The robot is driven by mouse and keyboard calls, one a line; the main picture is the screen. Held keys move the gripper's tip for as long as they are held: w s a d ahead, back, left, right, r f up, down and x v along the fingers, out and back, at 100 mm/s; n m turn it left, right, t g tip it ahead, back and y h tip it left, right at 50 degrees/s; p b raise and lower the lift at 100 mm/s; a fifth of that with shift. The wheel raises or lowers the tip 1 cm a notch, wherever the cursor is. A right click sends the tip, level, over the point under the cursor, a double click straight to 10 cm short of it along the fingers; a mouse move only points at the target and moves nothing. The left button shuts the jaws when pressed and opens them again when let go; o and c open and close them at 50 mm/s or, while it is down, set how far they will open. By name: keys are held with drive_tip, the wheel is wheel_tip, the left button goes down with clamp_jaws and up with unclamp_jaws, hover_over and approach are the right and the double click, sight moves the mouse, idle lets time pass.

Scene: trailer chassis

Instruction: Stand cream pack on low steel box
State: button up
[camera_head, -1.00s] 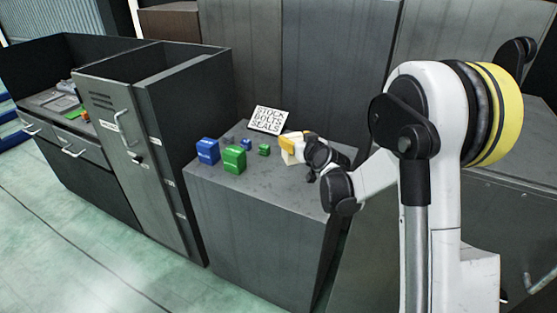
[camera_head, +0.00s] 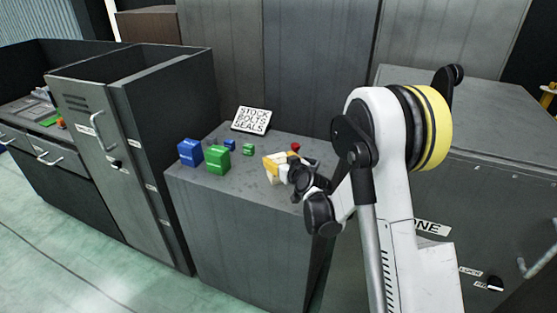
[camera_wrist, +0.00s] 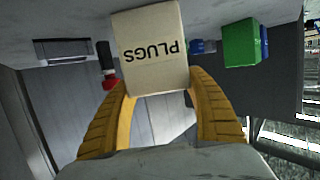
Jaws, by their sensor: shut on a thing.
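The cream pack (camera_wrist: 155,45), marked PLUGS, is between the two yellow fingers of my gripper (camera_wrist: 160,88) in the wrist view. Its lettering reads upside down there. My gripper (camera_head: 276,168) is shut on the pack. In the head view it is over the right part of the grey steel box top (camera_head: 230,188), where the pack is small and partly hidden by the fingers. I cannot tell whether the pack touches the top. This lower grey box, beside a taller cabinet, appears to be the low steel box.
On the same top are a larger blue block (camera_head: 190,152), a larger green block (camera_head: 217,160), small blue (camera_head: 229,144) and green (camera_head: 248,149) blocks, a red piece (camera_head: 295,147) and a lettered sign (camera_head: 252,120). A taller cabinet (camera_head: 140,140) stands left. The top's front is clear.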

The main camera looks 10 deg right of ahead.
drive_tip(key=o, duration=1.4)
drive_tip(key=shift+s+r, duration=0.25)
drive_tip(key=shift+s, duration=0.05)
drive_tip(key=s+a+r+g+p, duration=0.1)
drive_tip(key=s+r+p, duration=0.1)
drive_tip(key=s+r, duration=0.45)
drive_tip(key=s+r+g+p, duration=0.1)
drive_tip(key=s+r, duration=0.2)
drive_tip(key=s, duration=0.7)
drive_tip(key=s+r+g, duration=0.1)
drive_tip(key=s, duration=0.7)
drive_tip(key=s+r+m+g+h, duration=0.1)
drive_tip(key=s+g, duration=0.1)
drive_tip(key=s, duration=0.6)
drive_tip(key=s+d+r+g+h, duration=0.1)
drive_tip(key=s+g, duration=0.1)
drive_tip(key=s, duration=0.7)
drive_tip(key=shift+r+m, duration=0.1)
drive_tip(key=shift+m, duration=0.3)
drive_tip(key=shift+w, duration=0.1)
